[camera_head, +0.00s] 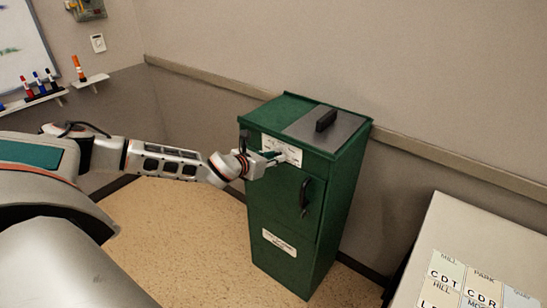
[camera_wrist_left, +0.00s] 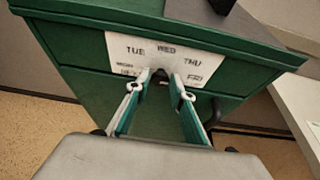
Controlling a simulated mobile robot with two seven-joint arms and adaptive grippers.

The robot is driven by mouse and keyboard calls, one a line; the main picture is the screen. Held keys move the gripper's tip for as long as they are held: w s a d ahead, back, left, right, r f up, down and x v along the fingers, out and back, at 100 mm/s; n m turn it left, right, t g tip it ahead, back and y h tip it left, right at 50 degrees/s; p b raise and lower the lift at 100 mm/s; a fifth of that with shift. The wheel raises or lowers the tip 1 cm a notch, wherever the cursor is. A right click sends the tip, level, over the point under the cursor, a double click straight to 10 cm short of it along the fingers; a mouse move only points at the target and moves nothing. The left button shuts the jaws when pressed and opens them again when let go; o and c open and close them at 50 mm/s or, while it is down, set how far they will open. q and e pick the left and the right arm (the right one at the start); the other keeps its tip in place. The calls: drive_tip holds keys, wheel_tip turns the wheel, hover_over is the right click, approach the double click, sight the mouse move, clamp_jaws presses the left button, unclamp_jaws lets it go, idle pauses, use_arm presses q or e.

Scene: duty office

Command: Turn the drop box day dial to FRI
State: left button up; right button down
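The green drop box (camera_head: 285,200) stands against the wall in the head view. A white day plate (camera_head: 292,152) is on its upper front. In the left wrist view the plate (camera_wrist_left: 207,73) shows TUE, WED and THU along the top, MON at lower left and FRI at lower right. The small dark dial knob (camera_wrist_left: 160,74) sits low in the middle of the plate, partly hidden; its pointing direction is unclear. My left gripper (camera_head: 276,155) is at the plate, its fingertips (camera_wrist_left: 161,80) apart on either side of the knob. Contact is unclear. My right gripper is out of view.
A black handle (camera_head: 304,197) is on the box's front door, below right of my gripper. Another handle (camera_head: 326,119) is on the grey top lid (camera_head: 345,128). A light table with lettered cards (camera_head: 480,285) is at lower right. Bare floor (camera_head: 180,225) lies left of the box.

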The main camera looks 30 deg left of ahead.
use_arm(q)
drive_tip(key=shift+o, duration=0.8)
drive_tip(key=shift+w, duration=0.1)
drive_tip(key=v, duration=1.2)
drive_tip(key=s+d+f+n+g+h, duration=0.15)
drive_tip(key=d+f+n, duration=0.35)
drive_tip(key=d, duration=0.5)
drive_tip(key=s+d+f+n+h, duration=0.25)
drive_tip(key=d+f+n, duration=0.25)
drive_tip(key=d, duration=0.4)
drive_tip(key=s+d+f+n+g+h, duration=0.1)
drive_tip(key=s+d+f+n+h, duration=0.25)
drive_tip(key=d, duration=0.65)
drive_tip(key=s+a+f+n+y, duration=0.3)
drive_tip(key=s+f+n, duration=0.5)
drive_tip(key=n, duration=0.1)
drive_tip(key=s+a+f+n+y, duration=0.3)
drive_tip(key=s+f+n, duration=0.4)
drive_tip(key=n, duration=0.3)
drive_tip(key=shift+s+a+f+g, duration=0.4)
drive_tip(key=shift+s+a, duration=0.1)
drive_tip(key=shift+a, duration=0.25)
